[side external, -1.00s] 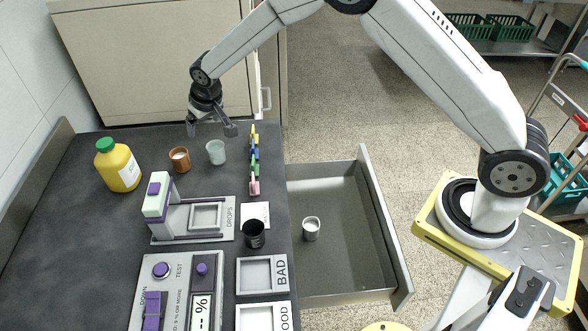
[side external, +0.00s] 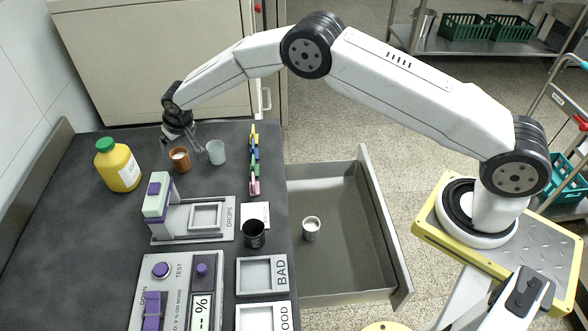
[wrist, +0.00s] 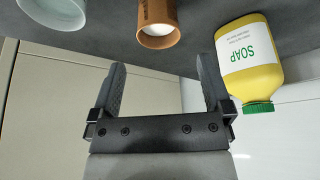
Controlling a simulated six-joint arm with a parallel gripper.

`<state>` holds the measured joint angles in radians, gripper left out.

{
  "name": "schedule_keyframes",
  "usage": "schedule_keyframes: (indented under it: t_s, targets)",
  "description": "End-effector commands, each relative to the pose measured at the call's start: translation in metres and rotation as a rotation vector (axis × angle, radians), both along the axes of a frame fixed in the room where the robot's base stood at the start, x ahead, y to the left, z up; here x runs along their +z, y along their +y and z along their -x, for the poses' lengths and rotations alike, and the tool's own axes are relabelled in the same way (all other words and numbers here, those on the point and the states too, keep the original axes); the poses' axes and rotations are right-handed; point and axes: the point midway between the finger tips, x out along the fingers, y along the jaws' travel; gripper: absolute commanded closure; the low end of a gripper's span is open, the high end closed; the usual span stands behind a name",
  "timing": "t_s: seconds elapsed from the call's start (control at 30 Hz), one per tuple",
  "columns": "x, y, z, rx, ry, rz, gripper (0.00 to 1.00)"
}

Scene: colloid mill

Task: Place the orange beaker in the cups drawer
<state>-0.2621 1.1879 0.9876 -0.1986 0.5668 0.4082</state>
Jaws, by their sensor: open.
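The orange-brown beaker (side external: 180,160) stands upright on the dark counter, with something white inside it. It also shows in the wrist view (wrist: 158,22), just beyond and between the finger tips. My gripper (side external: 184,146) is open and empty, low behind the beaker in the side view; it also shows in the wrist view (wrist: 160,82). I cannot tell whether a finger touches the beaker. The open drawer (side external: 345,265) is below the counter's right edge and holds one white cup (side external: 311,228).
A pale translucent cup (side external: 215,152) stands close to the beaker's right. A yellow soap bottle (side external: 118,168) is to its left. Colored clips (side external: 254,160) line the counter's right edge. A black cup (side external: 254,234), a purple-white device (side external: 158,195) and trays (side external: 262,274) are in front.

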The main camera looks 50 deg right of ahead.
Motion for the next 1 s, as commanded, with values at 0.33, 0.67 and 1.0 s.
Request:
schedule_keyframes:
  t_s: [0.33,0.67,1.0]
  targets:
    - [-0.015,-0.001,-0.007,0.000,0.000,0.000,0.00]
    - [-0.021,-0.001,-0.008,0.000,0.002,0.001,0.00]
    - [-0.044,-0.002,-0.018,-0.002,0.001,-0.001,0.00]
